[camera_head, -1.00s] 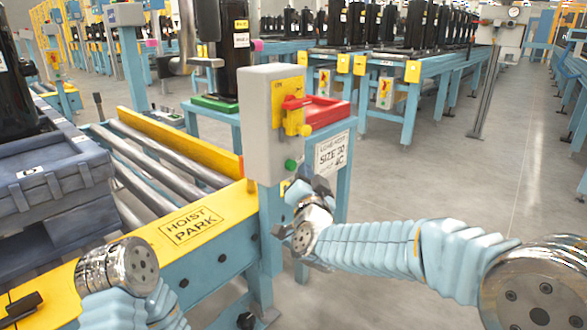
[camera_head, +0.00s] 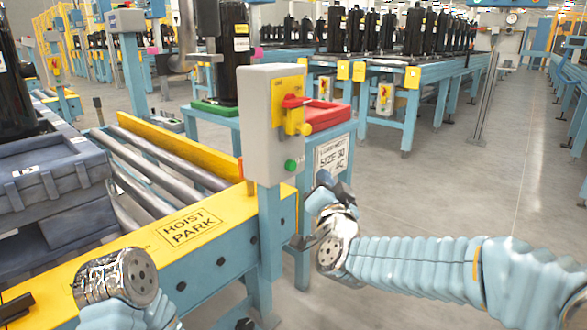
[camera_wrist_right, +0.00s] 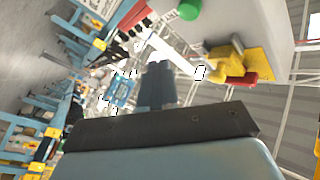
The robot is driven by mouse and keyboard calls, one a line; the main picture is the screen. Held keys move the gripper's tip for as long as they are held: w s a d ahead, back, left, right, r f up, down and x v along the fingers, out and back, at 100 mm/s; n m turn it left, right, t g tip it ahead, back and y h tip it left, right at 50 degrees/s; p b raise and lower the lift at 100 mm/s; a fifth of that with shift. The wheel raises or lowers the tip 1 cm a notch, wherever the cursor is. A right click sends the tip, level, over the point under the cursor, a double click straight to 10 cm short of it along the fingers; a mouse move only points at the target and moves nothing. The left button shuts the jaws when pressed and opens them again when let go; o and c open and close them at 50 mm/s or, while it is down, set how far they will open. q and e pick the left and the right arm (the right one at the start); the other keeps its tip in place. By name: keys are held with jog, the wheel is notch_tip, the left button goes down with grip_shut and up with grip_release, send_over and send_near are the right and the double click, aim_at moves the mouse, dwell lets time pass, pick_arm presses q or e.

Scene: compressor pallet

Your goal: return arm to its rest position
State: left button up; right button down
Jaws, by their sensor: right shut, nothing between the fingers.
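My right arm (camera_head: 420,268) comes in from the right in the head view. Its gripper (camera_head: 325,188) is beside the blue post, below and right of the grey control box (camera_head: 258,120), apart from it. In the right wrist view the gripper's dark fingers (camera_wrist_right: 157,85) are together with nothing between them.
The control box carries a red and yellow switch (camera_head: 292,115) and a green button (camera_head: 291,165). A yellow beam marked HOIST PARK (camera_head: 150,245) and rollers (camera_head: 165,165) lie left. A grey pallet (camera_head: 50,175) stands at the far left. Open floor (camera_head: 440,185) is at the right.

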dwell(0.3)
jog(key=s+d+f+n+g, duration=0.1)
jog(key=d+f+g, duration=0.15)
jog(key=f, duration=0.95)
jog(key=s+d+f+n+g, duration=0.15)
jog(key=f+g, duration=0.25)
jog(key=f, duration=0.8)
jog(key=s+d+f+n+g, duration=0.1)
jog(key=s+d+f+g, duration=0.15)
jog(key=f, duration=1.05)
jog(key=s+d+f+g, duration=0.2)
jog(key=s+f+g, duration=0.2)
jog(key=s+f, duration=0.55)
jog(key=s+d+f+g, duration=0.3)
jog(key=s+f+g, duration=0.2)
jog(key=s+f, duration=0.45)
jog(key=s+r+p, duration=0.2)
jog(key=r+p, duration=0.5)
jog(key=s+r+y+p, duration=0.1)
jog(key=s+r+p, duration=0.1)
jog(key=r+p, duration=0.5)
jog(key=shift+s+a+r+g, duration=0.3)
jog(key=shift+s+a+r, duration=0.05)
jog(key=shift+s+a, duration=0.1)
